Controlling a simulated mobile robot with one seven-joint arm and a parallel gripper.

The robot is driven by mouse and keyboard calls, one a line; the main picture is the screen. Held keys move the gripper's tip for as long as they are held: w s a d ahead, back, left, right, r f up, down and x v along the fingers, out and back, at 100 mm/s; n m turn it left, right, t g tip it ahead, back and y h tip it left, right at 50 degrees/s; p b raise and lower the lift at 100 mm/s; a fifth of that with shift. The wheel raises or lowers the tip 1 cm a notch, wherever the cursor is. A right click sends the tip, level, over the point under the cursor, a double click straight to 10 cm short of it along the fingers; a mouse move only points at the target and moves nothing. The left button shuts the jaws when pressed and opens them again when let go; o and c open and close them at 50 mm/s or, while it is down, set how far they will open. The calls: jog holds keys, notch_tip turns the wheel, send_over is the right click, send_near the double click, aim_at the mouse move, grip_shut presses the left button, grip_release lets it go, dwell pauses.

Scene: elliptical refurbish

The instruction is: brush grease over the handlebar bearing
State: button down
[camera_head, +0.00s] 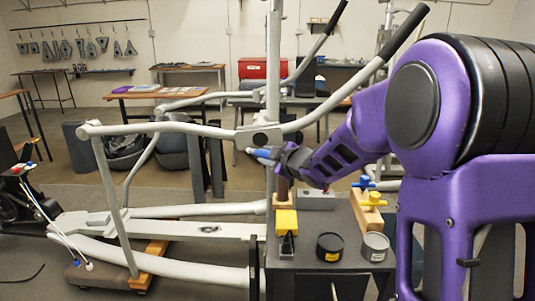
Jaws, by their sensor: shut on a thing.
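The grey handlebar pivot with its bearing area (262,137) sits on the upright post, where the handlebar arms meet. The bearing itself is too small to make out. My gripper (266,155) is just below and beside this pivot, pointing left. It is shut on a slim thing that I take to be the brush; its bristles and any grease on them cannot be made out. Whether it touches the bearing I cannot tell. Two dark round tins, one with a yellow label (330,247) and one with a grey top (376,246), stand on the cart below.
The dark cart top (303,257) also bears a yellow block (286,222), a grey box (316,200) and a wooden block with blue and yellow knobs (370,203). The long grey elliptical frame (175,230) lies to the left. Benches (165,91) stand behind.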

jog(key=shift+w+d+p, duration=0.15)
jog(key=shift+w+p, duration=0.35)
jog(key=shift+w, duration=2.2)
jog(key=shift+w+p, duration=0.5)
jog(key=shift+w, duration=0.35)
jog(key=shift+d, duration=0.15)
